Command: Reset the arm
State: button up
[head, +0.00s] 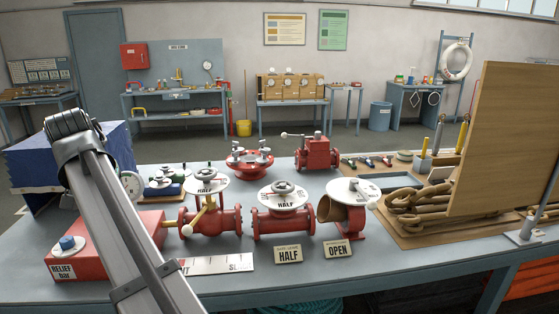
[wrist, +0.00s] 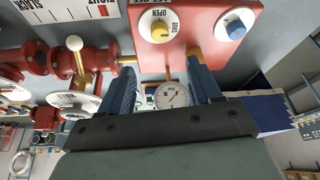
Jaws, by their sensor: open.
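My arm (head: 125,225) rises across the left foreground of the head view, and my gripper is not clearly seen there. In the wrist view my gripper (wrist: 160,64) is open, with its two blue fingers apart. A round pressure gauge (wrist: 171,95) shows between the fingers, and I cannot tell how far beyond them it is. A red box (wrist: 197,60) with a yellow knob (wrist: 159,31) and a blue knob (wrist: 236,29) lies beyond the fingertips. The red box (head: 75,262), lettered RELIEF, is partly hidden behind my arm in the head view.
A blue-draped box (head: 40,160) is at left. The front right tabletop is clear.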

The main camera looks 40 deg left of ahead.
jog(key=w+d+f+h, duration=0.2)
jog(key=w+d+f, duration=0.1)
jog(key=d+f, duration=0.9)
jog(key=w+d+f+h, duration=0.3)
jog(key=w+d+f, duration=0.1)
jog(key=d+f, duration=0.85)
jog(key=w+d+f+m+g+h, duration=0.1)
jog(key=w+d+f, duration=0.5)
jog(key=d+f, duration=0.35)
jog(key=w+d+f+m+g, duration=0.1)
jog(key=w+d+f+m, duration=0.1)
jog(key=w+d+f, duration=0.7)
jog(key=w+d+f+m+g+h, duration=0.1)
jog(key=w+d+f+g, duration=0.1)
jog(key=d+f, duration=0.8)
jog(key=s+d+f+m+g, duration=0.3)
jog(key=d+f, duration=1.2)
jog(key=d, duration=0.2)
jog(key=s+d+f+m+g+y, duration=0.1)
jog(key=s+d+f+m, duration=0.1)
jog(key=s+d+f, duration=0.2)
jog(key=s+d+f+m+g+y, duration=0.1)
jog(key=s+d+f+m+y, duration=0.1)
jog(key=s+d+f, duration=0.3)
jog(key=s+d, duration=0.4)
jog(key=s, duration=0.2)
jog(key=shift+s, duration=0.25)
jog(key=shift+d+f, duration=0.1)
